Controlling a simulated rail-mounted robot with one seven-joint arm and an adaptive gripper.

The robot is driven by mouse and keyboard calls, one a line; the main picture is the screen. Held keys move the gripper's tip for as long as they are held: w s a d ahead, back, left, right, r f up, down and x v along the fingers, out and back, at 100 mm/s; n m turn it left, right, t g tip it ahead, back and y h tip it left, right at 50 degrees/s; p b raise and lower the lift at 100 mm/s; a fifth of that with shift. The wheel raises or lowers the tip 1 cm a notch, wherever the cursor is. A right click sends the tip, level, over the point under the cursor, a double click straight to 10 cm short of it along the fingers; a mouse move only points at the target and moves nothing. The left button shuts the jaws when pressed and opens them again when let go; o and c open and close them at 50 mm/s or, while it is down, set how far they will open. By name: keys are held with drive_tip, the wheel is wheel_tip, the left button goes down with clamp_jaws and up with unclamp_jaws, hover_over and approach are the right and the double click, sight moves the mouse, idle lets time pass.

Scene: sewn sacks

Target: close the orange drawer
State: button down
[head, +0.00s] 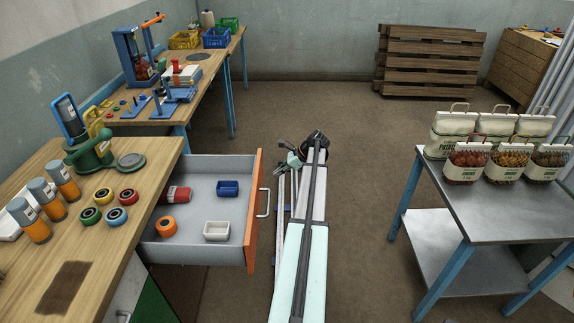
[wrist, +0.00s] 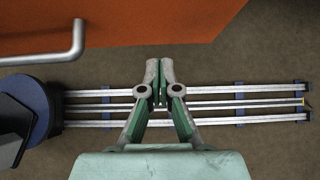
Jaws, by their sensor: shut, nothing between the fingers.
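The orange drawer (head: 252,208) is pulled out to the right from under the wooden workbench at the left in the head view. Its front faces right and carries a silver bar handle (head: 264,202). Inside lie a red can, an orange ring, a blue box and a white box. In the wrist view the orange front (wrist: 140,22) fills the upper left, with the handle (wrist: 50,50) at the left. My gripper (wrist: 160,65) is shut and empty, to the right of the handle and apart from it. My arm hides most of the gripper in the head view.
Rails (wrist: 220,107) run along the floor beneath my gripper. A metal table (head: 500,215) with sewn sacks stands at the right.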

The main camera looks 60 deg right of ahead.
drive_tip(key=shift+w+a+f+p, duration=0.1)
drive_tip(key=shift+w+a+p, duration=0.1)
drive_tip(key=shift+w+a, duration=0.35)
drive_tip(key=shift+w+a+f+p, duration=0.15)
drive_tip(key=shift+w+a+p, duration=0.1)
drive_tip(key=shift+w, duration=0.55)
drive_tip(key=shift+w+a+f+p, duration=0.15)
drive_tip(key=shift+w+a, duration=0.25)
drive_tip(key=shift+w, duration=0.3)
